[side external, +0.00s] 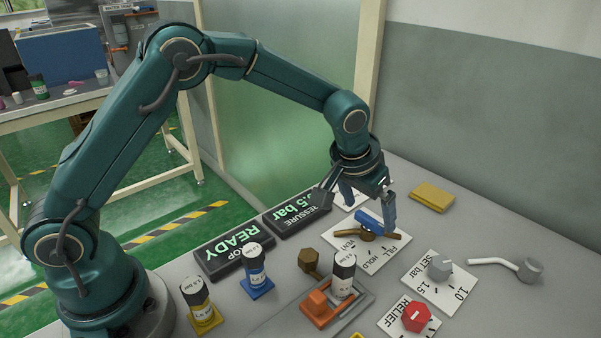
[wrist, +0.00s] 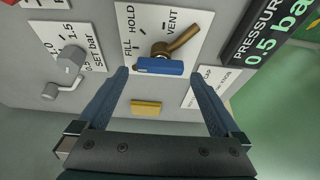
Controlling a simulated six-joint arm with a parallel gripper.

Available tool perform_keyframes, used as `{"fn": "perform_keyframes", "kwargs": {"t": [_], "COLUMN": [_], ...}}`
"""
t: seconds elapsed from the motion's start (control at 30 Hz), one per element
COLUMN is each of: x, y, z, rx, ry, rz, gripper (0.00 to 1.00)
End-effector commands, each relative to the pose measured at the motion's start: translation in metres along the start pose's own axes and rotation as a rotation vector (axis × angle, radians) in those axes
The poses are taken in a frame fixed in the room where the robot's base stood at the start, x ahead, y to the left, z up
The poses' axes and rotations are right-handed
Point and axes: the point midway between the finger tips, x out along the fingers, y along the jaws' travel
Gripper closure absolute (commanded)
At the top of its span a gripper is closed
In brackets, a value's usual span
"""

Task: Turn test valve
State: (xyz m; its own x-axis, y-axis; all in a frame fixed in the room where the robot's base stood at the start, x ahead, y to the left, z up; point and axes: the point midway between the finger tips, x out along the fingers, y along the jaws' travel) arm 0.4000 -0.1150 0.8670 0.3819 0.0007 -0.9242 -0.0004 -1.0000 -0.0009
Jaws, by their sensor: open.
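The test valve (side external: 390,236) has a brass body and lever on a white plate marked FILL, HOLD and VENT (side external: 365,258). In the wrist view the brass lever (wrist: 183,39) slants up to the right, past the word VENT. A blue grip piece (wrist: 158,67) sits at the valve's near end, and it shows in the side view too (side external: 369,216). My gripper (wrist: 162,73) is open, with one finger to each side of the blue piece in the wrist view. In the side view my gripper (side external: 368,209) is over the valve; contact cannot be told.
A grey knob (side external: 439,266) marked SET bar and a red RELIEF knob (side external: 416,317) are near the valve. Displays read READY (side external: 236,254) and a pressure of 0.5 bar (wrist: 268,30). A yellow block (side external: 432,197) lies behind.

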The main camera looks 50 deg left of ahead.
Motion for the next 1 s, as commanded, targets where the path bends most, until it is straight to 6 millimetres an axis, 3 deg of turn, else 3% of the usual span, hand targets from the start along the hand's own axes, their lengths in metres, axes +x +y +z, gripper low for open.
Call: {"fn": "perform_keyframes", "kwargs": {"t": [0.2,0.5,0.53,0.7,0.73,1.0], "x": [0.020,0.022,0.022,0.022,0.022,0.022], "y": [0.000,0.000,0.000,-0.001,-0.001,-0.001], "z": [0.000,-0.001,-0.001,-0.001,-0.001,0.000], "rx": [-0.001,-0.001,-0.001,-0.001,-0.001,0.027], "ry": [0.001,0.002,0.002,0.002,0.002,0.000], "rz": [0.000,0.000,0.000,0.000,-0.001,0.011], "gripper": [0.00,0.00,0.04,0.69,0.73,0.73]}}
